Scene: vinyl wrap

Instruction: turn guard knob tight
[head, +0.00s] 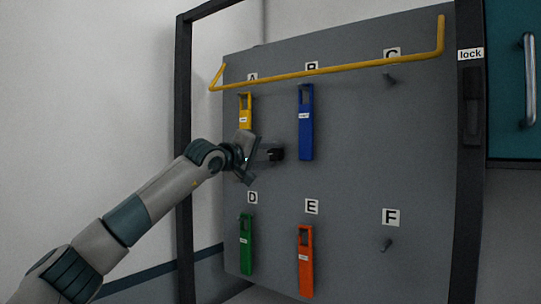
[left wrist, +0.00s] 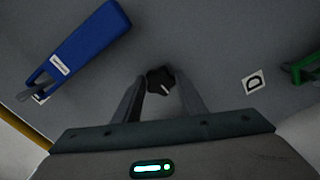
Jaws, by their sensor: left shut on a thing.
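The guard knob is a small black lobed knob with a pale pointer line, in the left wrist view (left wrist: 160,79); in the head view the dark knob (head: 276,155) shows on the grey board, between the yellow tool and the blue tool. My left gripper (head: 270,154) reaches in from the left and is shut on the knob. In the left wrist view its fingers (left wrist: 162,88) stand on both sides of the knob. My right gripper is not in view.
A yellow guard bar (head: 330,70) runs across the board's top. A yellow tool (head: 245,112), blue tool (head: 306,125), green tool (head: 246,245) and orange tool (head: 305,265) hang on the grey board (head: 350,170). Pegs C (head: 390,79) and F (head: 386,245) are bare.

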